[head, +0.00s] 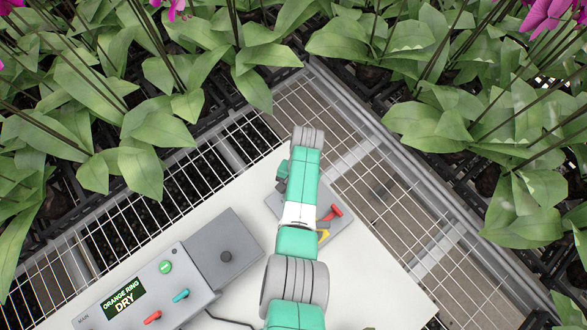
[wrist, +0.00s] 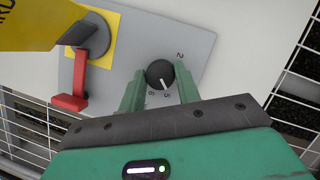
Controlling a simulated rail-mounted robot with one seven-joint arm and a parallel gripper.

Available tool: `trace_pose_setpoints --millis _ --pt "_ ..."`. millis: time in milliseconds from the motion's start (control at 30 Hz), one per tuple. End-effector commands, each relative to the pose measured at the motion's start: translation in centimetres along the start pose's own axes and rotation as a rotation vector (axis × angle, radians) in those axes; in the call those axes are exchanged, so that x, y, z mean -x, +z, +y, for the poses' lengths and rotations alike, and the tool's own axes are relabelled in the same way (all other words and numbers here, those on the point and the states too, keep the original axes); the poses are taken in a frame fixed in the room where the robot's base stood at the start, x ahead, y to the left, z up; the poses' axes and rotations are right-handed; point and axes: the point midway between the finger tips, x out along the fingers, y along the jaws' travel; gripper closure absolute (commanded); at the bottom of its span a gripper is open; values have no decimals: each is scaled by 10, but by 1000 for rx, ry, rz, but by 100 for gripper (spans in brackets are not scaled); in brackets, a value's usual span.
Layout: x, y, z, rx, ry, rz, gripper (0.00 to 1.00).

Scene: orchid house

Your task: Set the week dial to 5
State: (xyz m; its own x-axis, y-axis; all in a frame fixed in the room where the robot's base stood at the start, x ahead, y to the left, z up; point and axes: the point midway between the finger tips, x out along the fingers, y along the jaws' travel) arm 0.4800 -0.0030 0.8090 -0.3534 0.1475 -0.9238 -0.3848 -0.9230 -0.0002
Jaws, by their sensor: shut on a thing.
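The week dial (wrist: 161,74) is a round black knob with a white pointer line, on a grey panel (wrist: 197,45). Numbers are printed around it: a 2 at the upper right, a 5 below, and a 6 or 9 lower left. The pointer slants down and points close to the 5. My gripper (wrist: 160,80) has its two green fingers on either side of the knob and is shut on it. In the head view my arm hides the dial and my fingertips; only part of the grey panel (head: 345,232) shows.
A red lever (wrist: 69,102) on a yellow plate stands beside the dial. A yellow sign (wrist: 35,25) hangs at the upper left. Leafy orchids (head: 90,100) surround the bench.

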Motion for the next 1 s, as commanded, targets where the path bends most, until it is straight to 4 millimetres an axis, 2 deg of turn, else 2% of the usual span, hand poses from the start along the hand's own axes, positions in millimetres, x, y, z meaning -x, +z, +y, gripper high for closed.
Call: trace_pose_setpoints --millis 400,1000 --pt "0 0 2 -186 -77 0 90" --pt "-1 0 2 -222 -92 0 90"
